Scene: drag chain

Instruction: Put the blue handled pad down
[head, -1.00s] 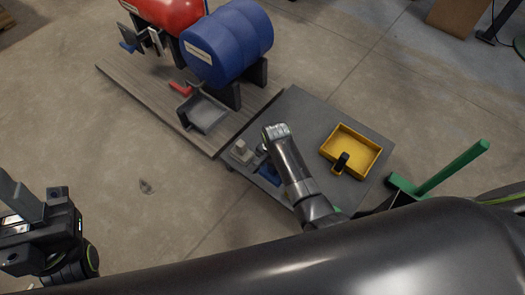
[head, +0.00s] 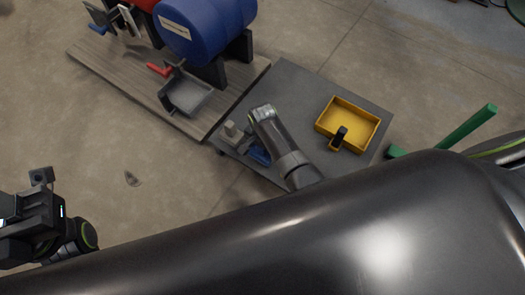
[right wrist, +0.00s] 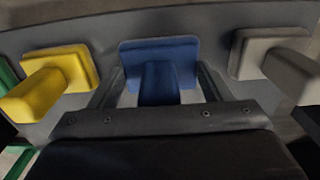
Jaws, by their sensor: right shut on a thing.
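The blue handled pad (right wrist: 158,52) is between the fingers of my right gripper (right wrist: 157,84), which is shut on its handle. In the head view, part of the blue pad (head: 259,155) shows low over the dark cart top, beside my right arm. I cannot tell whether its underside touches the cart. A yellow handled pad (right wrist: 65,66) is to its left in the right wrist view, and a grey handled pad (right wrist: 270,52) is to its right. My left gripper (head: 40,190) is at the left edge of the head view; its jaws do not show clearly.
The dark cart top (head: 300,85) carries a yellow tray (head: 348,105) holding a black-handled thing. A wooden platform (head: 110,72) beside it bears a blue drum (head: 205,25), a grey tray (head: 185,95) and a red-handled thing (head: 158,69). A green bar (head: 465,127) rises at right.

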